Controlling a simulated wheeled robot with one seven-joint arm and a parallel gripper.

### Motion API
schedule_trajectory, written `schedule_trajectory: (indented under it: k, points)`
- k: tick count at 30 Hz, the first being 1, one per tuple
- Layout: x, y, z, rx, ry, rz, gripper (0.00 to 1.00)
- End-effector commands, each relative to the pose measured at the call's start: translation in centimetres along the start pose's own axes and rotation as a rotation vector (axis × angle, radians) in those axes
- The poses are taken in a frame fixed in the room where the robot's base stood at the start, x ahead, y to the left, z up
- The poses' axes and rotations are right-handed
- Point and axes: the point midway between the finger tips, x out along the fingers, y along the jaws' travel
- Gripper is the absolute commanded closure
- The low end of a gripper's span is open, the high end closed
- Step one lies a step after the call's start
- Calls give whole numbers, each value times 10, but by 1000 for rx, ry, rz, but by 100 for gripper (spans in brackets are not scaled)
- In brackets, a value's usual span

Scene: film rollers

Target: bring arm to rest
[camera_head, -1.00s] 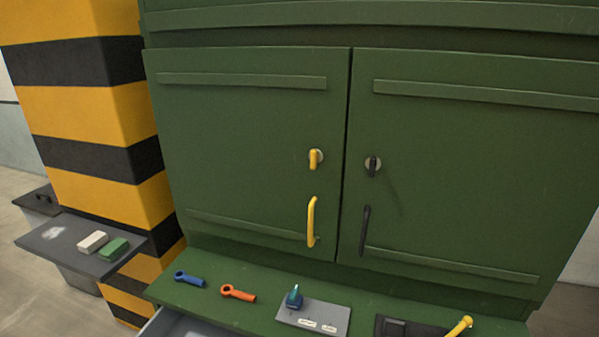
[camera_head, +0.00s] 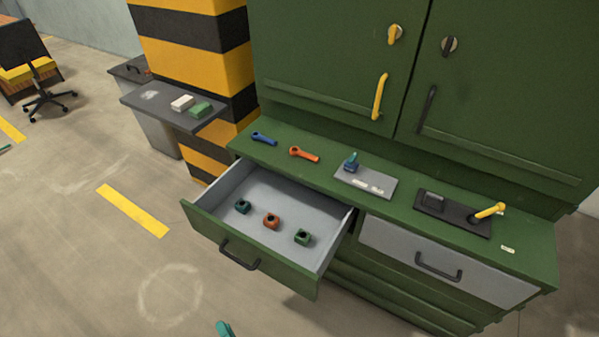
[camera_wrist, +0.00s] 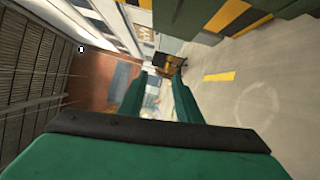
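My gripper (camera_wrist: 160,82) shows in the wrist view with its two green fingers apart and nothing between them. It points out over the open room, with the floor to the right of the picture. In the head view a small teal tip (camera_head: 225,329) shows at the bottom edge, over the floor in front of the cabinet; it looks like part of my gripper. The rest of my arm is out of that view. My gripper touches nothing that I can see.
A green cabinet (camera_head: 330,75) has its left drawer (camera_head: 240,262) pulled out, with three small nut-like parts inside. The right drawer (camera_head: 445,262) is shut. Tools lie on the ledge. A striped pillar (camera_head: 195,60) and a grey shelf (camera_head: 150,105) stand left. Floor at left is open.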

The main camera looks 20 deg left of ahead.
Motion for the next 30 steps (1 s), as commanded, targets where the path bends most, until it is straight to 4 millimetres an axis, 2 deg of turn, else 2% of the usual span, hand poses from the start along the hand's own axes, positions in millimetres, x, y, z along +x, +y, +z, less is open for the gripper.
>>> schedule_trajectory:
  k: [8, 14, 17, 24, 27, 30]
  points:
    - [-32, 20, 31, 200, -158, -4, 69]
    - [-66, 40, 61, 403, -315, 12, 69]
    - [-91, 53, 79, 543, -423, 35, 69]
    - [-179, 100, 122, 1036, -770, 188, 69]
    - [-211, 119, 130, 1239, -892, 285, 69]
    - [-234, 135, 134, 1405, -981, 378, 69]
